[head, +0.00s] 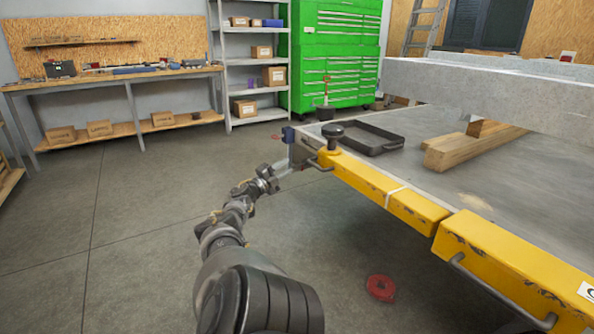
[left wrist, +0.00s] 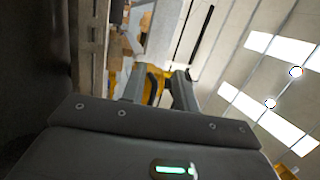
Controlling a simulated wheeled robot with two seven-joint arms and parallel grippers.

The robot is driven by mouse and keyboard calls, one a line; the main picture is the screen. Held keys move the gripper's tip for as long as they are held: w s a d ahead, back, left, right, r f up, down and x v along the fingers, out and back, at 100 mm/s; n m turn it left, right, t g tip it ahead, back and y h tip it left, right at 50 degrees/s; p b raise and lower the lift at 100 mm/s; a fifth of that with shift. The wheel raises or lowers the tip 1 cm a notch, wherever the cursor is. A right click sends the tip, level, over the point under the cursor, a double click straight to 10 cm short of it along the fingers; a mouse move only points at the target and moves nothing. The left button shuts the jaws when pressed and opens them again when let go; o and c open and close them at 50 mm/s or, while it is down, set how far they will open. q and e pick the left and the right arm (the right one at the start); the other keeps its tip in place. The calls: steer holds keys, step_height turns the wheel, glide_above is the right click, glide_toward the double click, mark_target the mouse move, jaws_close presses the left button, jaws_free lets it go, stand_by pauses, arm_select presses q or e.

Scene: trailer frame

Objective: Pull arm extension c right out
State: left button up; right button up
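Yellow arm extensions line the near edge of the trailer. The far one (head: 372,181) has a dark bar handle (head: 320,163) near its far end. A nearer yellow section (head: 510,258) has a longer handle (head: 497,292). I cannot tell by label which is arm extension c right. My left gripper (head: 287,170) is beside the trailer's far corner, just left of the far extension's handle. In the left wrist view, its two fingers stand apart (left wrist: 157,90) with a yellow part (left wrist: 153,84) showing between and beyond them. Contact cannot be made out. My right gripper is out of view.
A black knob (head: 332,132) stands on the corner, and a black tray (head: 365,138) and wooden beams (head: 470,148) lie on the trailer deck. A red round object (head: 380,287) lies on the floor. A workbench (head: 130,80), shelf and green cabinet (head: 335,55) stand behind. The left floor is clear.

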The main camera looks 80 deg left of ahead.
arm_select(q)
steer(key=shift+s+d+f, duration=0.15)
steer(key=shift+s+f, duration=0.4)
steer(key=shift+s, duration=0.3)
steer(key=shift+s+d+f, duration=0.1)
steer(key=shift+s+f, duration=0.45)
steer(key=shift+s, duration=0.25)
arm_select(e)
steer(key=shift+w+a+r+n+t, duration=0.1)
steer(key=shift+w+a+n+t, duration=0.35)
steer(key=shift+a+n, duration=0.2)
